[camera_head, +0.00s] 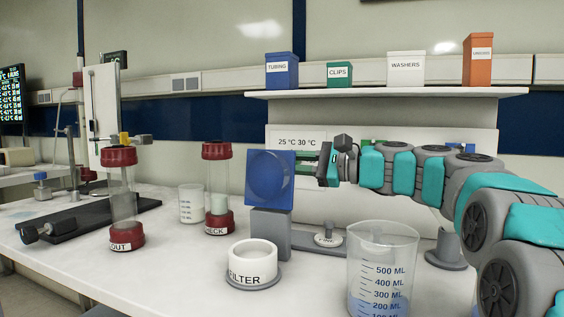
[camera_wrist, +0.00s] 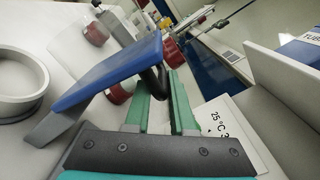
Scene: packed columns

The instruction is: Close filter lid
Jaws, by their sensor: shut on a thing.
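The blue filter lid (camera_head: 270,180) stands upright, its round recessed face toward the head camera, above a grey block (camera_head: 271,222). The white filter cup (camera_head: 253,265), labelled FILTER, stands open in front of it. My gripper (camera_head: 312,164) reaches in from the right, behind the lid. In the wrist view the lid (camera_wrist: 110,74) is seen edge-on, with a dark handle (camera_wrist: 153,82) on its back. The green fingers (camera_wrist: 165,92) are shut on this handle; the exact contact is partly hidden. The cup's rim (camera_wrist: 22,90) shows at the left edge.
A clear beaker (camera_head: 381,265) stands right of the cup. Two red-capped columns (camera_head: 122,200) (camera_head: 217,190) and a small beaker (camera_head: 191,205) stand to the left. A shelf (camera_head: 390,93) with labelled boxes runs above my arm. The front bench left of the cup is clear.

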